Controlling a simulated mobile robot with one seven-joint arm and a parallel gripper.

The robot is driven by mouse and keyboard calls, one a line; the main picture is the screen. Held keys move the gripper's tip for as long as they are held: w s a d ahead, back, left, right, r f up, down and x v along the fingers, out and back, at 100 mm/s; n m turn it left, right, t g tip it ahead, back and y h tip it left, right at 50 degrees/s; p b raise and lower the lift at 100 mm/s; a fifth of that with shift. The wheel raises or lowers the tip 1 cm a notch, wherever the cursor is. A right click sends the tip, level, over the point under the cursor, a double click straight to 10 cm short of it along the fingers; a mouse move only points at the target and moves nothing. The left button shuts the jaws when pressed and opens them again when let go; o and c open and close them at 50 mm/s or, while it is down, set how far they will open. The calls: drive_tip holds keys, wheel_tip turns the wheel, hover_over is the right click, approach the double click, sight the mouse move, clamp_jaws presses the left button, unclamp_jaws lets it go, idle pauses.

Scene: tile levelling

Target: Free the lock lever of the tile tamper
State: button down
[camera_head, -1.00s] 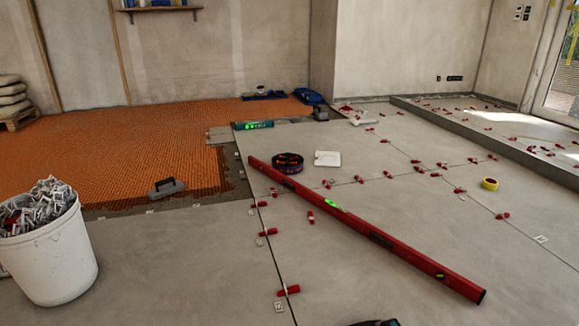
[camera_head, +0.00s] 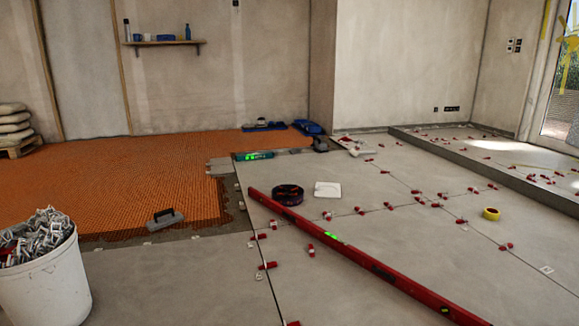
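I cannot tell for certain which thing is the tile tamper, and no lock lever can be made out. A round black device with some red (camera_head: 288,194) lies on the grey tiles beside the long red level. A small dark tool (camera_head: 320,144) stands farther back near the edge of the tiling; its details are too small to read. My gripper is not in view.
A long red spirit level (camera_head: 345,245) lies diagonally across the tiles. A white bucket (camera_head: 45,285) of clips stands at the left. A trowel (camera_head: 165,217) lies near the orange matting (camera_head: 100,180). Red wedges, yellow tape (camera_head: 491,214) and a raised step (camera_head: 480,160) are on the right.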

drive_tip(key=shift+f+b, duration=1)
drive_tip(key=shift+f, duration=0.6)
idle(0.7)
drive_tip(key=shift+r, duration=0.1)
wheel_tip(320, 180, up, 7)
drive_tip(key=p, duration=0.8)
idle(0.3)
